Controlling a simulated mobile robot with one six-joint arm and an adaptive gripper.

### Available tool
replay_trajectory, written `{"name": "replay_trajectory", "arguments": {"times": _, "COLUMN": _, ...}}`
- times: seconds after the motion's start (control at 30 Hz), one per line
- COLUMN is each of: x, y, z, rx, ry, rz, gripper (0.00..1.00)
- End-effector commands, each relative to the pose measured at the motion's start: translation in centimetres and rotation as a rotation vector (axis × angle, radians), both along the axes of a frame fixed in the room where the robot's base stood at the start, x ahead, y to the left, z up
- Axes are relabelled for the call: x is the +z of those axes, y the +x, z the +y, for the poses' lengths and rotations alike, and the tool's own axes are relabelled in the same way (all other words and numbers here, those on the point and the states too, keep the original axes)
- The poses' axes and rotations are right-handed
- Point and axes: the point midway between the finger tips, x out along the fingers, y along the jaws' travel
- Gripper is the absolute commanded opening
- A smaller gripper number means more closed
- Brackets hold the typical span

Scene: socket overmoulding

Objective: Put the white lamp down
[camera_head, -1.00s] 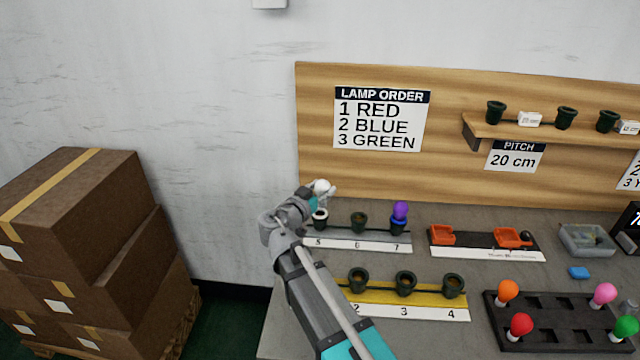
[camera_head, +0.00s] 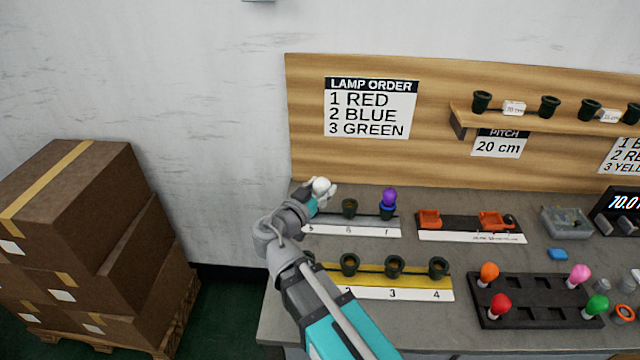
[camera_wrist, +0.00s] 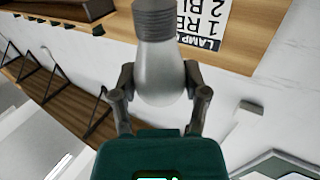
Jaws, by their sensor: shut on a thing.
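The white lamp (camera_wrist: 160,75) is between the two fingers of my gripper (camera_wrist: 160,88) in the wrist view, with its grey threaded base pointing away from the gripper. In the head view the white lamp (camera_head: 321,186) shows as a small pale bulb at my gripper (camera_head: 322,195), above the left end of the grey socket strip (camera_head: 352,231). My gripper is shut on it. The socket at the strip's left end is hidden behind my gripper. The strip's middle socket (camera_head: 349,208) looks empty, and a purple lamp (camera_head: 389,198) stands in its right socket.
A yellow strip (camera_head: 372,280) with several dark sockets lies in front. A black tray (camera_head: 540,312) holds orange, red, pink and green lamps. An orange-fitted fixture (camera_head: 468,228) lies right of the grey strip. A wooden board (camera_head: 440,90) stands behind. Cardboard boxes (camera_head: 75,230) are stacked at left.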

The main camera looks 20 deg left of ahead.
Motion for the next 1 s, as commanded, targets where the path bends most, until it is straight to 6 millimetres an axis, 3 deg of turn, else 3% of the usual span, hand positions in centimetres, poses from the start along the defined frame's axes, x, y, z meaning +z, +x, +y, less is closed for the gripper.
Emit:
{"name": "replay_trajectory", "arguments": {"times": 0.67, "x": 0.3, "y": 0.0, "z": 0.0, "rx": 0.001, "ry": 0.000, "rz": 0.000, "gripper": 0.06}}
{"name": "replay_trajectory", "arguments": {"times": 1.0, "x": 3.2, "y": 0.0, "z": 0.1, "rx": 0.001, "ry": 0.000, "rz": 0.000, "gripper": 0.06}}
